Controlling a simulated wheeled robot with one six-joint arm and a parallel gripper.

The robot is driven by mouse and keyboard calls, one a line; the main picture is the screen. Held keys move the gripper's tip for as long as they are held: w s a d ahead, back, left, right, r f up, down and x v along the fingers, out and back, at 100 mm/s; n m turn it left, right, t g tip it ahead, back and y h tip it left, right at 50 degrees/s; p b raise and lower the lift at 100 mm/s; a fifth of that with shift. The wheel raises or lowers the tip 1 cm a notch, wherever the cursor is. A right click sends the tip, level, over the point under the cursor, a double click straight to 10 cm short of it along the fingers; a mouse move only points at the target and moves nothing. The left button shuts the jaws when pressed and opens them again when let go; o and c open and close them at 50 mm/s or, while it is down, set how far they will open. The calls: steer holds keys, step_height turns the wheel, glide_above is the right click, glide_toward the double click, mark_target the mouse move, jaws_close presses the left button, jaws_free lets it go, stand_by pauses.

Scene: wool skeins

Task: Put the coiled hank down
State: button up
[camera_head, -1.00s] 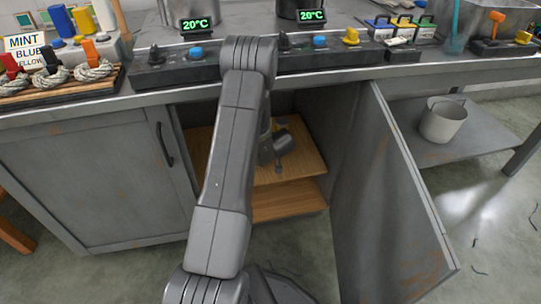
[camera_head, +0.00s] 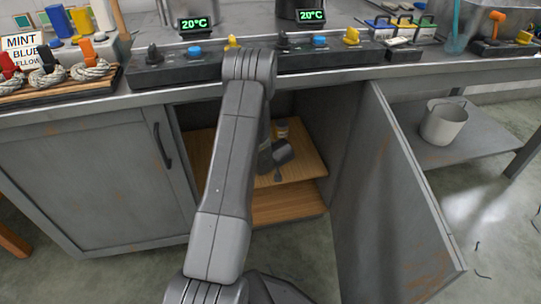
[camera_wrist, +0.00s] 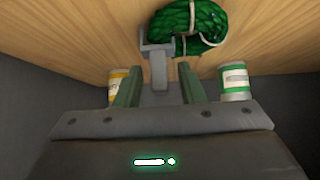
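The coiled hank (camera_wrist: 192,22) is dark green with a pale tie around it. In the wrist view it shows against the light wooden shelf (camera_wrist: 60,30), beyond my fingertips. My gripper (camera_wrist: 159,68) points at the shelf, its two greenish fingers apart. A grey bracket-like piece (camera_wrist: 158,68) shows between them, its end overlapping the hank's left edge; I cannot tell whether they touch. The fingers do not close on the hank. In the head view my wrist is inside the open cabinet, above the upper shelf (camera_head: 305,165); I cannot make out the hank there.
A yellow-labelled jar (camera_wrist: 117,78) and a green-and-white can (camera_wrist: 234,82) stand on either side of my fingers. The open cabinet door (camera_head: 390,190) is on the right and the closed door (camera_head: 90,185) on the left. The counter edge (camera_head: 330,78) runs above the opening.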

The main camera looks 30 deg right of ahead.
steer(key=shift+s+r, duration=0.1)
steer(key=shift+r, duration=0.25)
steer(key=p+v, duration=0.4)
steer(key=v, duration=0.7)
steer(key=shift+s+r, duration=0.2)
steer(key=shift+s, duration=0.05)
